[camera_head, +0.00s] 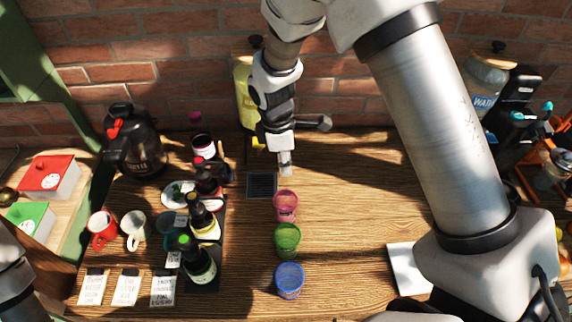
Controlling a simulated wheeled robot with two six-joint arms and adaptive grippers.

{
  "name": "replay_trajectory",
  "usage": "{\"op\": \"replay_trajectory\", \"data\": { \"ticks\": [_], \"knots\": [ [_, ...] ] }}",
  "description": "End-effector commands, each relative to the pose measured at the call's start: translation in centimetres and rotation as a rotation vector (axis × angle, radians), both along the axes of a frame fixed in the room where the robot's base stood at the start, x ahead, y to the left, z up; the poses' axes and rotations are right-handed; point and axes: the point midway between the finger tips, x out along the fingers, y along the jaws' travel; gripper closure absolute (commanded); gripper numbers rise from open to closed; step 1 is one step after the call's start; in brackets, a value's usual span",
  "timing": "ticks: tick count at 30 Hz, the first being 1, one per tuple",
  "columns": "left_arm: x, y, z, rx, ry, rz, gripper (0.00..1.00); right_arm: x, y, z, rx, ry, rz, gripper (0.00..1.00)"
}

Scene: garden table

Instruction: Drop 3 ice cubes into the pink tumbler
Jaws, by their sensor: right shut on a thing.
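The pink tumbler (286,208) stands upright on the wooden table, farthest back in a row of tumblers. My right gripper (285,166) points down just behind and above the pink tumbler's rim. It is shut on a small pale piece, which looks like an ice cube (285,171); its outline is hard to make out. I cannot tell what is inside the pink tumbler. Of my left arm only a part shows at the lower left edge, and its gripper is out of view.
A green tumbler (287,240) and a blue tumbler (289,280) stand in front of the pink one. A dark drip grate (262,185) lies left of it, beneath a yellow dispenser (246,95). Bottles (203,222) stand on a dark tray to the left.

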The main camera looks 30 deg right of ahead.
Motion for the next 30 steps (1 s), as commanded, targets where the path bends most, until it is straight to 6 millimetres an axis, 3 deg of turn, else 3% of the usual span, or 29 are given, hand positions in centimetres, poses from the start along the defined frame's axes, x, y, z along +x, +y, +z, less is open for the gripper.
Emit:
{"op": "replay_trajectory", "data": {
  "ticks": [1, 4, 16, 26, 27, 28, 30],
  "knots": [
    [-0.1, 0.0, 0.7, 0.000, 0.002, -0.001, 0.60, 0.0, 0.0, 0.7, 0.000, 0.000, 0.002, 0.94],
    [-0.1, 0.0, 0.6, 0.000, 0.002, -0.001, 0.60, 0.1, 0.0, 0.3, 0.000, 0.002, 0.002, 0.94],
    [0.0, 0.0, -0.1, 0.000, 0.001, -0.001, 0.60, 0.0, 0.0, -4.9, 0.000, 0.002, 0.002, 0.94],
    [0.0, 0.0, -0.1, 0.000, 0.001, -0.001, 0.60, 0.0, 0.0, -5.3, 0.000, 0.000, 0.002, 0.94],
    [0.0, 0.0, -0.1, 0.000, 0.001, -0.001, 0.60, 0.0, 0.0, -5.3, 0.000, 0.000, 0.002, 0.64],
    [0.0, 0.0, -0.1, 0.000, 0.001, -0.001, 0.60, 0.0, 0.0, -5.3, 0.000, 0.000, 0.002, 0.54],
    [0.0, 0.0, -0.1, 0.000, 0.001, -0.001, 0.60, 0.0, 0.0, -5.3, 0.000, 0.000, 0.002, 0.49]
  ]
}}
